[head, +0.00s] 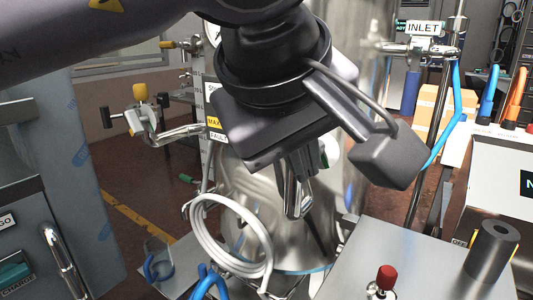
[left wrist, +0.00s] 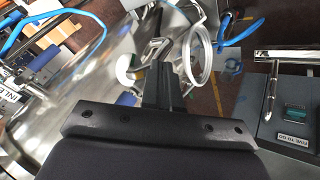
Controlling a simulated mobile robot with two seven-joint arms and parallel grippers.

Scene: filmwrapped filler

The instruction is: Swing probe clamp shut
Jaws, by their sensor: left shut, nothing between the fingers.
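My left gripper (left wrist: 164,68) is shut with nothing between its dark fingers. A shiny metal loop (head: 303,200), which looks like part of the probe clamp, shows just below the gripper. In the left wrist view the loop (left wrist: 157,48) lies just beyond the fingertips, beside a round white part (left wrist: 125,70). I cannot tell whether the fingers touch it or how far the clamp is swung. My right gripper is not in view.
A coiled white hose (head: 266,240) hangs close to the vessel, left of the loop. A steel worktop (head: 390,255) with a black cylinder (head: 492,250) and a red-capped item (head: 384,280) lies at lower right. A grey cabinet (head: 65,170) stands at left.

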